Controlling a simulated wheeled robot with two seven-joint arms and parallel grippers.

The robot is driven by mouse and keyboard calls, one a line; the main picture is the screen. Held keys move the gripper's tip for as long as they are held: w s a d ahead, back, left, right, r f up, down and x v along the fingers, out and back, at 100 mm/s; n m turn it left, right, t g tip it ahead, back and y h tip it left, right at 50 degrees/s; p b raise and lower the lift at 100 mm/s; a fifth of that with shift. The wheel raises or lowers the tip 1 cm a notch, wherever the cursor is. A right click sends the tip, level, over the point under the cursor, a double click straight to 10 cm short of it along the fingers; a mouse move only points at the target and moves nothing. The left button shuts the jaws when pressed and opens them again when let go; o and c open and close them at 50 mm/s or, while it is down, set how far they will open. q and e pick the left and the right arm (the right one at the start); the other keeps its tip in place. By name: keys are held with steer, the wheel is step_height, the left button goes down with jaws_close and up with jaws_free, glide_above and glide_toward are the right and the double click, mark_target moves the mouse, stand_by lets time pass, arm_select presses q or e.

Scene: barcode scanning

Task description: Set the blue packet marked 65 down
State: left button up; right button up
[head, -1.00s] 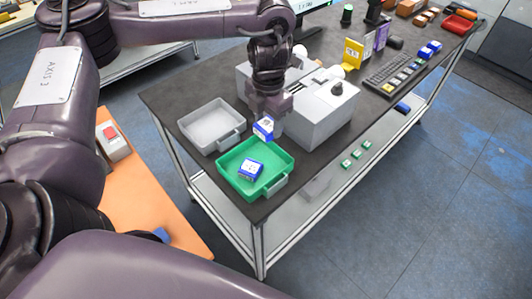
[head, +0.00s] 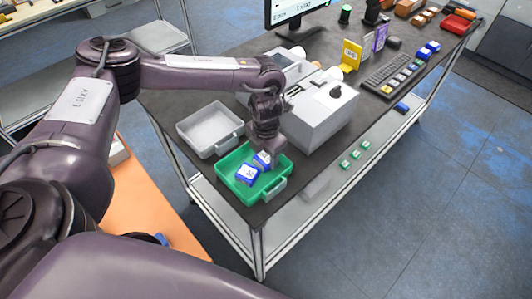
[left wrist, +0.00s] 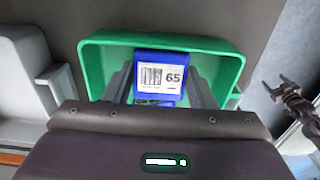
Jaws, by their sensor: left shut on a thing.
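The blue packet marked 65 (left wrist: 163,74) has a white barcode label and sits between the fingers of my left gripper (left wrist: 160,86). In the head view, my left gripper (head: 264,150) is shut on this packet (head: 262,159), inside the green tray (head: 228,163). Whether the packet touches the tray floor is unclear. A second blue packet (head: 246,175) lies in the tray close beside it. In the left wrist view, the green tray (left wrist: 215,45) surrounds the held packet. My right gripper (left wrist: 284,87) shows small at the right edge there, its fingers apart.
An empty grey tray (head: 193,127) stands just behind the green one. A light grey machine (head: 318,118) stands to the right on the dark table. A keyboard (head: 385,76) and a yellow stand (head: 352,54) are farther back.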

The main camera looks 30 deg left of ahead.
mark_target(266, 157)
arm_select(q)
steer(key=shift+f, duration=0.1)
steer(key=o, duration=1.3)
steer(key=shift+c, duration=0.2)
arm_select(e)
steer(key=shift+w+d, duration=0.2)
steer(key=shift+w, duration=0.35)
arm_select(q)
step_height(266, 157, up, 6)
steer(key=shift+f+b, duration=0.25)
steer(key=shift+b, duration=0.45)
step_height(266, 157, up, 7)
steer(key=shift+p, duration=0.3)
arm_select(e)
steer(key=shift+a+f, duration=0.15)
steer(key=shift+f, duration=0.2)
arm_select(q)
steer(key=shift+f, duration=0.1)
arm_select(e)
steer(key=shift+s, duration=0.1)
